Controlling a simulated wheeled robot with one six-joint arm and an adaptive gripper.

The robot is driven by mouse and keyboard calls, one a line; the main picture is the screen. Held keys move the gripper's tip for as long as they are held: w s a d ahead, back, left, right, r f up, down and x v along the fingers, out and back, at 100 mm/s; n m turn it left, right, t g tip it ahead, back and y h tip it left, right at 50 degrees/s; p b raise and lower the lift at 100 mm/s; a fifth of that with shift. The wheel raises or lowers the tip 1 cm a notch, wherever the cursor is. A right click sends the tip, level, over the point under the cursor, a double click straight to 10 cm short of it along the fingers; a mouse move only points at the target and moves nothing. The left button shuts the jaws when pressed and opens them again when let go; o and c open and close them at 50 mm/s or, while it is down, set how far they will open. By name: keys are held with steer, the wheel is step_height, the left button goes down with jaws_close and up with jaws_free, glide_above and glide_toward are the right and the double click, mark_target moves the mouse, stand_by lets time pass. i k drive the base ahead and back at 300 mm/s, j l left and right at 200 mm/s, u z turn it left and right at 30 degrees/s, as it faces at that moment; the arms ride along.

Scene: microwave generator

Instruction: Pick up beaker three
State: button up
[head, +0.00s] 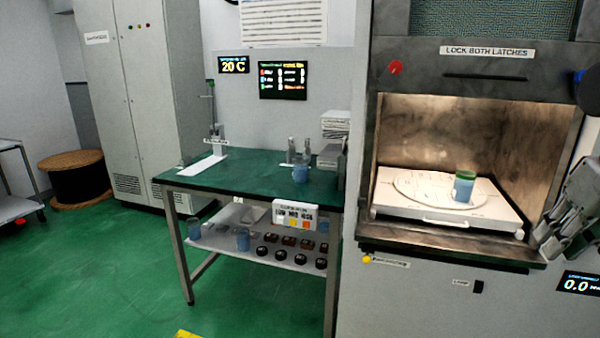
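A blue beaker with a green band at its top (465,187) stands upright on the round plate inside the open chamber. Another blue beaker (301,174) stands on the green-topped table, near its back right. On the lower shelf are a blue beaker (243,239) and a smaller, fainter one (194,230). I cannot read a number on any of them, so I cannot tell which is beaker three. My gripper (556,240) is at the right edge, in front of the chamber's right side, apart from every beaker. Its finger opening is not clear.
The chamber has a white tray (390,201) with a round plate (415,187) on it, and a dark front ledge (440,247). The green table (235,181) stands left of it, with several dark items on its shelf. A cable spool (77,180) stands far left.

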mark_target(464, 180)
steer(key=j+z, duration=0.1)
steer(key=z, duration=0.35)
steer(key=i+j+z, duration=0.1)
steer(key=z, duration=0.35)
steer(key=j+z, duration=0.15)
steer(key=z, duration=0.3)
steer(key=j+z, duration=0.4)
steer(key=j, duration=0.35)
steer(key=j+z, duration=0.35)
steer(key=j, duration=1)
steer(key=k+j+z, duration=0.1)
steer(key=j, duration=0.45)
